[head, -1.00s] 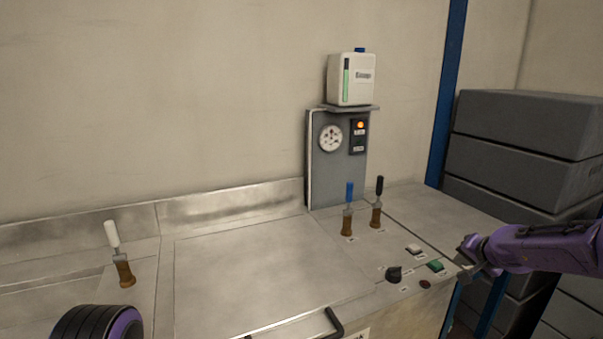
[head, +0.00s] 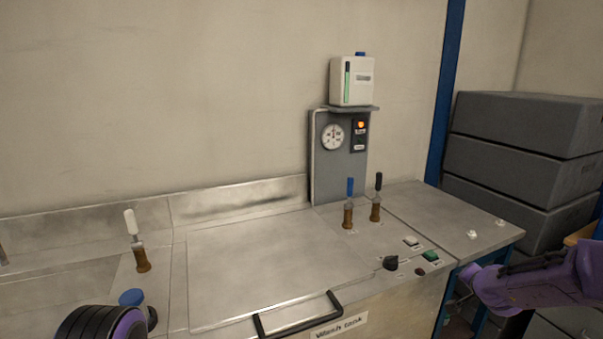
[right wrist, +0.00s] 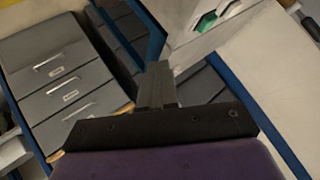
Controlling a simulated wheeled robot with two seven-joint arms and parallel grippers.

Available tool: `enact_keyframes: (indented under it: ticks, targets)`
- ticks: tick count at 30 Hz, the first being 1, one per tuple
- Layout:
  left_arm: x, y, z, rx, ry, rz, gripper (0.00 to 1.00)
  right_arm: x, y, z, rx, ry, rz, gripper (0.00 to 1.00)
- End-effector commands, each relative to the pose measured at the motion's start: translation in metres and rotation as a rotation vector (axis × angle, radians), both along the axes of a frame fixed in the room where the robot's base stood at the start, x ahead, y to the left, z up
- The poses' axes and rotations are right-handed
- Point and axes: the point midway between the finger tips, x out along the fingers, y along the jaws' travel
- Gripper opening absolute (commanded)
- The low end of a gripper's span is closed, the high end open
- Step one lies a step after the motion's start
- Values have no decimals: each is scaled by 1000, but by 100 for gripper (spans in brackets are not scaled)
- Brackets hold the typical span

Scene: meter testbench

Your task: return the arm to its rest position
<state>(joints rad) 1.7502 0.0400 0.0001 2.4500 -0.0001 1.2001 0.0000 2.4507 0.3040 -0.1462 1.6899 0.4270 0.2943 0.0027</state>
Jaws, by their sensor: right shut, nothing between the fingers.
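My right arm (head: 535,282), purple and black, is at the lower right of the head view, beside the right end of the metal bench and below its top. Its fingertips are hard to make out there. In the right wrist view my right gripper (right wrist: 156,85) is shut with nothing between its fingers, clear of the bench. A black and purple round part of my left arm (head: 100,324) shows at the lower left of the head view. My left gripper is out of view.
The bench (head: 270,265) carries brown-based levers, a dark knob (head: 390,263) and a green button (head: 430,256) near its right front. A black handle (head: 298,318) sticks out in front.

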Motion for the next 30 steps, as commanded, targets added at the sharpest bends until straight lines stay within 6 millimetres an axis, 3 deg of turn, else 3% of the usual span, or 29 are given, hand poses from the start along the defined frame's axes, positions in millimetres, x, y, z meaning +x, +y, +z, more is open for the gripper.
enact_keyframes:
  ticks: [1,5,8,12,15,18,21,24,30]
  targets:
    - [0,0,0,0,0,0,40,-12,8,-22,-20,21,-6,0]
    - [0,0,0,0,0,0,40,-51,27,-74,-77,65,-23,0]
    - [0,0,0,0,0,0,40,-99,47,-124,-125,124,-13,0]
    - [0,0,0,0,0,0,40,-199,83,-194,-180,255,46,0]
    - [0,0,0,0,0,0,40,-279,107,-229,-194,372,111,0]
    - [0,0,0,0,0,0,40,-350,125,-251,-187,504,184,0]
    - [0,0,0,0,0,0,40,-401,136,-265,-175,624,238,0]
    - [0,0,0,0,0,0,40,-427,135,-275,-173,687,260,0]
    - [0,0,0,0,0,0,40,-433,133,-278,-171,702,260,0]
